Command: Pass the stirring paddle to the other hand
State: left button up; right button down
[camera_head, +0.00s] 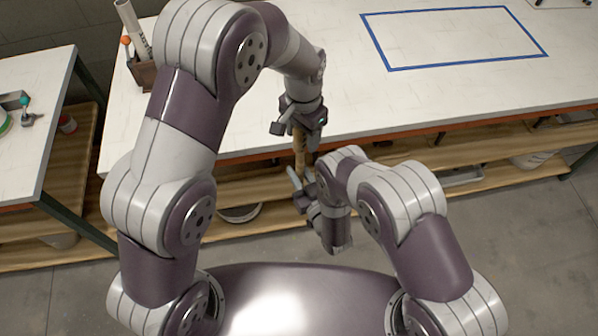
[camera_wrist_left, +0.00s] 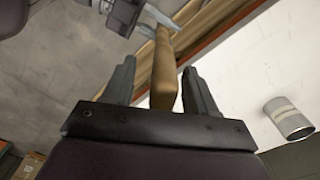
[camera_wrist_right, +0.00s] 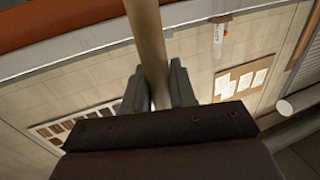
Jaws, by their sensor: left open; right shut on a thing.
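The stirring paddle (camera_head: 300,150) is a long wooden piece held between my two grippers in front of the table's near edge. My right gripper (camera_head: 303,190) is shut on it; the right wrist view shows the paddle's shaft (camera_wrist_right: 149,50) between the fingers (camera_wrist_right: 158,88). My left gripper (camera_head: 301,135) is above, with its fingers open on either side of the paddle. In the left wrist view the wooden paddle (camera_wrist_left: 163,70) lies between the spread left fingers (camera_wrist_left: 158,85), with a gap visible on the right side.
The white table (camera_head: 400,105) carries a blue-taped rectangle (camera_head: 455,38) on its right part. Wooden shelves (camera_head: 480,180) run below. Another table (camera_head: 35,75) stands at far left.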

pick_arm(q)
notch_tip(320, 180, up, 7)
jog(key=shift+a+r, duration=0.1)
jog(key=s+a+r+n, duration=0.2)
jog(key=s+a+n, duration=0.3)
jog(key=a, duration=0.8)
jog(key=s+a+f+n, duration=0.1)
jog(key=s+f, duration=0.1)
jog(key=s, duration=0.3)
jog(key=s+a+f+n+t, duration=0.1)
jog(key=s+f, duration=0.1)
jog(key=s, duration=0.2)
jog(key=shift+s+a+n, duration=0.3)
jog(key=shift+s+n, duration=0.1)
jog(key=shift+s, duration=0.1)
